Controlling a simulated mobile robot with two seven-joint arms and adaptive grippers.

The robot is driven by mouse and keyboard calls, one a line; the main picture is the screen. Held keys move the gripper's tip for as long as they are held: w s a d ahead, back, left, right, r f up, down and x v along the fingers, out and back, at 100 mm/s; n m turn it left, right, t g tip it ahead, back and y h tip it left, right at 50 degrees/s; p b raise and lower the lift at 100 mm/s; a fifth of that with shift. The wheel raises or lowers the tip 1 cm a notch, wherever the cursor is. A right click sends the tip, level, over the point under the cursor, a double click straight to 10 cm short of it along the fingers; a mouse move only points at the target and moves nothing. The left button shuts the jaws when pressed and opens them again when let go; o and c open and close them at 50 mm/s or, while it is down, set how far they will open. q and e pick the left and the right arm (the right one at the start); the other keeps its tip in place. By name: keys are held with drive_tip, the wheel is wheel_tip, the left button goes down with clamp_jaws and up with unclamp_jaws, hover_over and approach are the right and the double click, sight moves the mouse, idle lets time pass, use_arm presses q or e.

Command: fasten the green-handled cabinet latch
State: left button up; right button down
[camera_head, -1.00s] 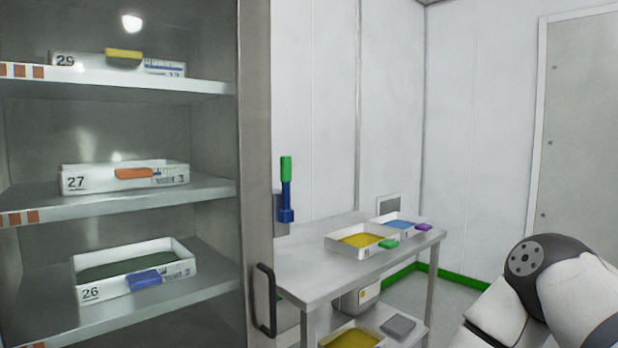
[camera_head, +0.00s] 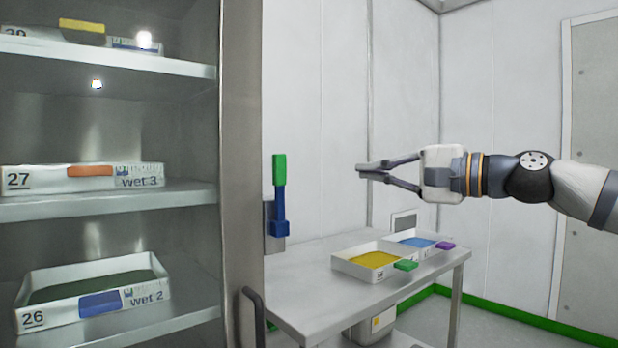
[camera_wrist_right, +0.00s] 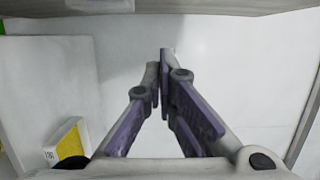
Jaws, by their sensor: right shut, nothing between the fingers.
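The cabinet latch stands upright at the cabinet's right edge in the head view, with a green handle (camera_head: 279,170) above a dark blue lever and base (camera_head: 279,226). The cabinet (camera_head: 240,120) fills the left side, and its shelves are in plain sight. My right gripper (camera_head: 362,170) is shut and empty, pointing left, at about the handle's height and apart from it to the right. In the right wrist view its fingers (camera_wrist_right: 163,75) are together with nothing between them; the latch is not seen there. My left gripper is not in view.
A metal table (camera_head: 305,290) stands right of the cabinet. It bears a tray with yellow contents (camera_head: 348,268) and a tray with blue contents (camera_head: 394,240). Trays labelled 26 (camera_head: 70,319) and 27 (camera_head: 50,180) sit on cabinet shelves. A black pull handle (camera_head: 255,310) sticks out below the latch.

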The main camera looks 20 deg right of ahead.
sight(280, 195)
drive_tip(key=shift+a, duration=0.1)
drive_tip(key=w+a, duration=0.7)
drive_tip(key=a, duration=0.2)
drive_tip(key=shift+a, duration=0.2)
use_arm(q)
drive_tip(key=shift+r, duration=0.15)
